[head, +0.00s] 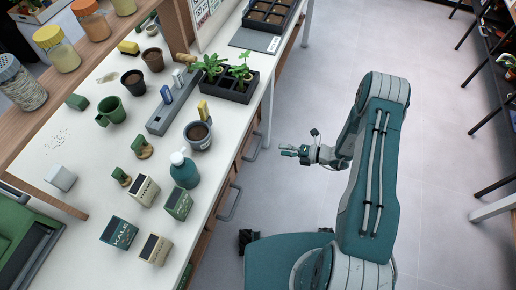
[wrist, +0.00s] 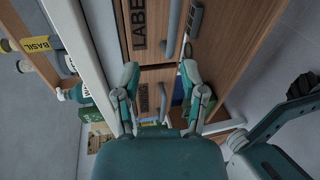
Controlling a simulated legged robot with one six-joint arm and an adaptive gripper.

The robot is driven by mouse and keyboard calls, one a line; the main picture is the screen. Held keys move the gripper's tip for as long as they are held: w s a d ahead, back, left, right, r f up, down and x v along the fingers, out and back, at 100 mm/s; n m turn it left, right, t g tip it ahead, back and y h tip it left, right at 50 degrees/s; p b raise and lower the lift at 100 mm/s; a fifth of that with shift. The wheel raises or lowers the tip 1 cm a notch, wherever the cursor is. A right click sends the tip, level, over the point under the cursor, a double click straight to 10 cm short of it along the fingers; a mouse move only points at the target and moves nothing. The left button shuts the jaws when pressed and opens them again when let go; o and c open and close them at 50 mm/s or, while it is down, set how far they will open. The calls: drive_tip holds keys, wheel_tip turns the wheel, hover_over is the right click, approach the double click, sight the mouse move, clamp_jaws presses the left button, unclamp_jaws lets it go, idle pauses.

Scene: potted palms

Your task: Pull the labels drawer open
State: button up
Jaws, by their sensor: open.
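The plates cannot be read there.
Floor (head: 440,170) is clear right of my arm, up to dark shelves.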

sight(258, 148)
drive_tip(key=shift+m+t, duration=0.4)
drive_tip(key=shift+m, duration=0.4)
drive_tip(key=x, duration=0.3)
drive_tip(key=f+x, duration=0.1)
drive_tip(key=x, duration=0.3)
drive_tip(key=f+x, duration=0.1)
drive_tip(key=x, duration=0.3)
drive_tip(key=shift+s+d+f, duration=0.15)
drive_tip(key=shift+s, duration=0.05)
clamp_jaws()
